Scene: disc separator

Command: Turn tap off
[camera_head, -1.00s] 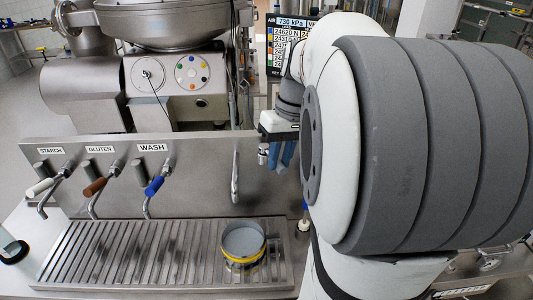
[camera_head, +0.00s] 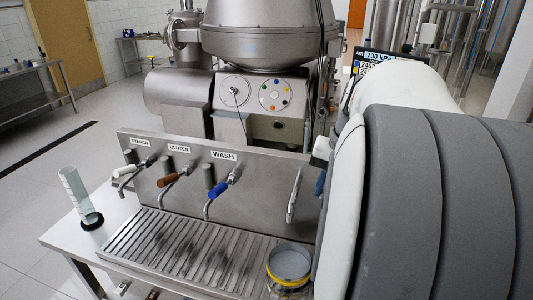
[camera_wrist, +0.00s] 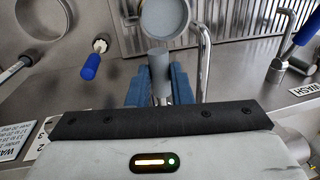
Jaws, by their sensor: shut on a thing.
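My gripper (camera_wrist: 159,84) has blue fingers shut on a grey cylindrical piece (camera_wrist: 159,62) in the wrist view. I cannot tell whether this is a tap handle. A bent metal spout (camera_wrist: 203,45) stands just right of it. In the head view my gripper is mostly hidden by my arm, with a bit of blue showing near a metal spout (camera_head: 294,195) at the panel's right end. The taps on the panel have a white STARCH handle (camera_head: 124,171), a brown GLUTEN handle (camera_head: 168,180) and a blue WASH handle (camera_head: 218,189). No flow is visible.
A round cup (camera_head: 289,265) with a yellow band and grey contents stands on the ribbed drain tray (camera_head: 190,250); it also shows in the wrist view (camera_wrist: 165,17). A blue-handled valve (camera_wrist: 92,66) is left of the gripper. A clear cylinder (camera_head: 75,190) stands at the bench's left.

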